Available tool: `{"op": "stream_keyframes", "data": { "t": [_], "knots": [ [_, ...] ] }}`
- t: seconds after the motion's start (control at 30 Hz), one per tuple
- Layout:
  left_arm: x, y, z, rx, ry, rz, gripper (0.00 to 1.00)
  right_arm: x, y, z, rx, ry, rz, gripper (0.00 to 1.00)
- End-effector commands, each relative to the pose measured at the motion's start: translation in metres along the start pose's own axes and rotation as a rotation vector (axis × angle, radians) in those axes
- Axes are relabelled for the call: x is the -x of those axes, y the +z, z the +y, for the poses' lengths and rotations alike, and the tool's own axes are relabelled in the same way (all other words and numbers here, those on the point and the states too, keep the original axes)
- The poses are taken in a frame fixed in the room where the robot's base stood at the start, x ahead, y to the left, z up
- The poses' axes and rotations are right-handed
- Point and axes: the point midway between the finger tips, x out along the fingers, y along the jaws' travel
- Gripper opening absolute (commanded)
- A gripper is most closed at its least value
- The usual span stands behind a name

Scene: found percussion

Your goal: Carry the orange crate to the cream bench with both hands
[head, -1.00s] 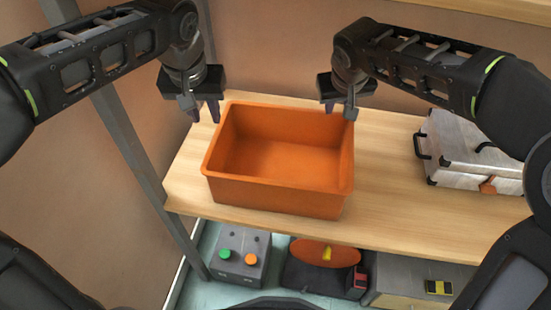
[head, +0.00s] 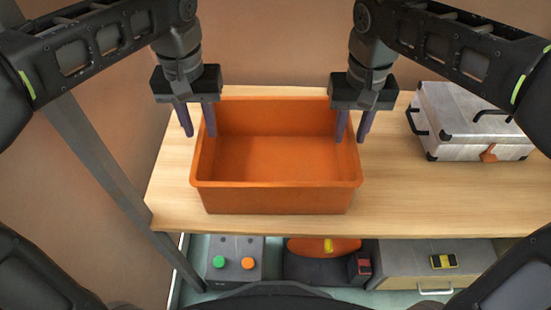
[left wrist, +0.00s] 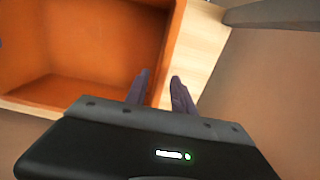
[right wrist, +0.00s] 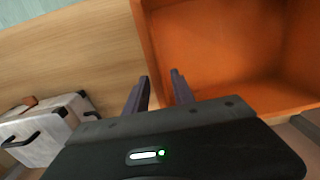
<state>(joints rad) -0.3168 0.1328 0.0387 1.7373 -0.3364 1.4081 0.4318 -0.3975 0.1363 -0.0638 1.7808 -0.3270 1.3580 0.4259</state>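The orange crate (head: 275,199) is empty and sits upright on a light wooden shelf top (head: 400,205). My left gripper (head: 198,130) is open at the crate's left wall, one finger outside and one inside. In the left wrist view the two fingers (left wrist: 158,90) stand apart on either side of the crate's wall (left wrist: 167,50). My right gripper (head: 353,135) is open at the right wall, with its fingers on either side of the rim. The right wrist view shows these fingers (right wrist: 158,92) apart around the crate's wall (right wrist: 145,35). I see no cream bench.
A silver case (head: 470,125) stands to the right on the wooden top. Below are a grey box with green and orange buttons (head: 235,262), an orange disc (head: 322,247) and a grey drawer unit (head: 410,262). A grey post (head: 110,180) rises at the left.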

Motion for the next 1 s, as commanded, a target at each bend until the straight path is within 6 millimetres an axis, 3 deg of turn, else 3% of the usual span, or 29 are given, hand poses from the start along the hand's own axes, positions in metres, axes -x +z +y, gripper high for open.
{"op": "stream_keyframes", "data": {
  "t": [0.37, 0.8, 1.0],
  "knots": [
    [-0.005, 0.000, 0.000, 0.001, -0.001, -0.001, 0.30, -0.005, -0.001, 0.000, 0.000, 0.001, 0.002, 0.30],
    [-0.060, 0.001, 0.000, 0.002, -0.001, -0.003, 0.30, -0.060, -0.001, 0.000, 0.001, 0.002, 0.001, 0.30],
    [-0.076, 0.000, 0.000, 0.002, 0.000, 0.000, 0.30, -0.076, -0.001, 0.001, 0.000, 0.002, 0.001, 0.30]
  ]
}}
